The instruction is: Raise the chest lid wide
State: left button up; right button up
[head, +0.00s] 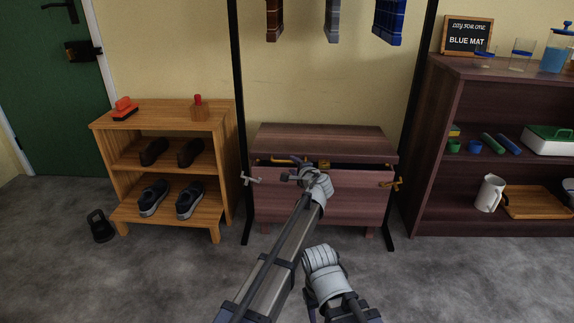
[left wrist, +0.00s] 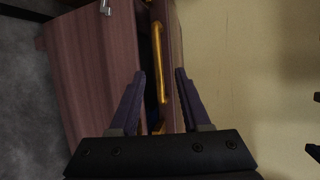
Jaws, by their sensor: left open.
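The chest (head: 345,205) is dark reddish-brown wood and stands on the floor below the hanging rail. Its lid (head: 320,138) is slightly raised, with a dark gap under its front edge. A gold bar handle (head: 284,160) runs along the lid's front; it also shows in the left wrist view (left wrist: 158,60). My left gripper (head: 302,173) is at the chest front, close to the handle. In the left wrist view its two fingers (left wrist: 160,75) are apart, with the handle showing between them; contact is unclear. My right gripper does not show.
A shoe rack (head: 164,114) stands left of the chest, a dark shelf unit (head: 430,95) right of it. Black rail posts (head: 240,90) flank the chest. Garments (head: 390,22) hang above. A black kettlebell-like weight (head: 101,228) sits on the floor at left.

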aim_at(288, 161)
pick_arm(q)
jog(key=b+x, duration=0.1)
jog(key=x, duration=0.6)
jog(key=shift+w+a+f+b, duration=0.1)
jog(key=shift+b, duration=0.3)
jog(key=shift+c, duration=0.2)
grip_shut()
jog(key=shift+w, duration=0.1)
dwell(0.7)
